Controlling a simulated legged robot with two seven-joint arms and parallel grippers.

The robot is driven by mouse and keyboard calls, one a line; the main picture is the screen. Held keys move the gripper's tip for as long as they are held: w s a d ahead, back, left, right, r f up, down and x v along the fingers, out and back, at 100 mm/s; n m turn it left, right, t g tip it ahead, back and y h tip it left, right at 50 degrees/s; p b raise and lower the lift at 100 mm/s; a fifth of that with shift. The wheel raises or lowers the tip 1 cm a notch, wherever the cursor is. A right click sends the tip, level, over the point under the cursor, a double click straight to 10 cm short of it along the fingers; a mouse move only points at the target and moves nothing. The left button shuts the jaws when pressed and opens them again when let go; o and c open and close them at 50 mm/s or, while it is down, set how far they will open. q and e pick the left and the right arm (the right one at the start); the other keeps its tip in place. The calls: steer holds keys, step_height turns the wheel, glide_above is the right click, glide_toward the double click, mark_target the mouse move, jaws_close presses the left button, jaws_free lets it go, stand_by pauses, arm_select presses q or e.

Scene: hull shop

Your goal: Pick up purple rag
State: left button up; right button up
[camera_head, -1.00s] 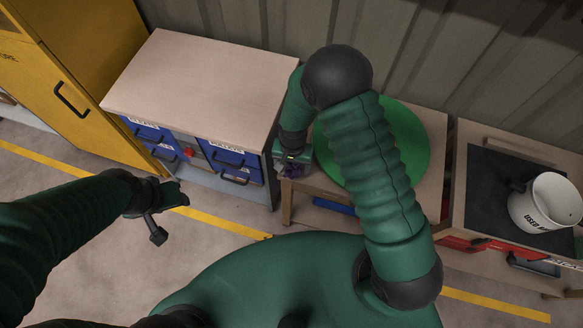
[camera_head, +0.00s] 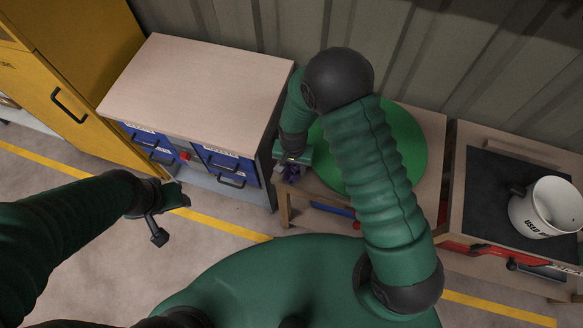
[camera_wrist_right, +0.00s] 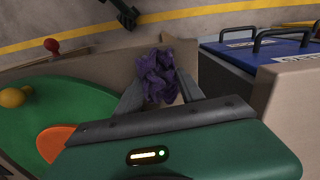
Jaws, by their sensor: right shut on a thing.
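The purple rag (camera_wrist_right: 158,76) is a crumpled bundle between the two fingers of my right gripper (camera_wrist_right: 160,95) in the right wrist view. My right gripper is shut on the rag. My left gripper (camera_head: 178,196) is over the floor at the left, away from the rag. I cannot tell whether its jaws are open or shut.
A wood-topped cabinet (camera_head: 205,85) with blue drawers stands left of my right gripper. A green round mat (camera_head: 408,145) lies on the table to the right, partly hidden by my arm. A white bucket (camera_head: 548,210) stands farther right. A yellow cabinet (camera_head: 100,65) is at the left.

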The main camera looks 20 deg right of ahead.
mark_target(291, 180)
steer(key=shift+r, duration=0.5)
steer(key=shift+a+r, duration=0.3)
steer(key=shift+r, duration=0.3)
steer(key=shift+a+r, duration=0.25)
steer(key=shift+r, duration=0.35)
steer(key=s, duration=0.2)
steer(key=s+a, duration=0.1)
steer(key=s, duration=0.1)
steer(key=shift+r, duration=0.1)
arm_select(q)
steer(key=shift+a+f, duration=0.35)
steer(key=shift+a, duration=0.3)
arm_select(e)
steer(key=s+r, duration=0.1)
steer(key=s, duration=1.1)
steer(key=shift+a, duration=0.15)
